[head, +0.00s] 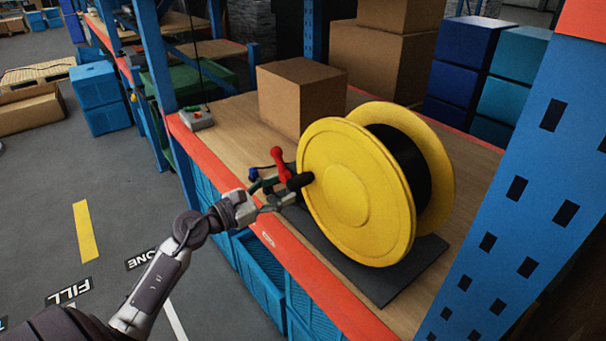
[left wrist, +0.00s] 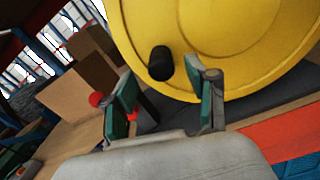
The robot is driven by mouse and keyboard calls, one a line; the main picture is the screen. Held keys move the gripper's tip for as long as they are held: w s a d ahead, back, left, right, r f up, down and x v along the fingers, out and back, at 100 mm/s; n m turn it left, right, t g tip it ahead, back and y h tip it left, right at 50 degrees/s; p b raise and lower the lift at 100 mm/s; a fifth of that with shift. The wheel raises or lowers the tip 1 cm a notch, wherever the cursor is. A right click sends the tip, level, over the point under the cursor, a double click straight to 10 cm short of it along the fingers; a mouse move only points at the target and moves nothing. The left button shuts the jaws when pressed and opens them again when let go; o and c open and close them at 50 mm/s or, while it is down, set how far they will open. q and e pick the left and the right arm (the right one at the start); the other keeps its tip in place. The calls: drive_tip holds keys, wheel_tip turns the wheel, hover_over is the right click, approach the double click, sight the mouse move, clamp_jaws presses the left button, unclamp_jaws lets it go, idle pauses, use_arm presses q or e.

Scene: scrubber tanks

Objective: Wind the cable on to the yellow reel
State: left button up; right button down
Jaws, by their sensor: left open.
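The large yellow reel (head: 345,200) stands upright on a dark mat on the shelf, with black cable (head: 408,165) between its two flanges. A short black crank handle (head: 300,181) sticks out from the near flange; it also shows in the left wrist view (left wrist: 160,63). My left gripper (head: 281,189) is open just in front of this handle. In the left wrist view the handle appears beyond and between the spread green-padded fingers (left wrist: 163,92). I cannot tell whether they touch it. My right gripper is not in view.
A red lever (head: 279,165) stands close behind my left gripper. A cardboard box (head: 300,97) is behind the reel, and a small grey control box (head: 197,118) hangs or rests at the shelf's left end. A blue upright (head: 540,170) bounds the right side. The orange shelf edge (head: 300,284) runs below.

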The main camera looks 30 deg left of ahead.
sight(312, 174)
use_arm(q)
drive_tip(key=p+x, duration=0.1)
drive_tip(key=x, duration=0.6)
drive_tip(key=shift+w+d+f, duration=0.1)
drive_tip(key=shift+w, duration=0.1)
clamp_jaws()
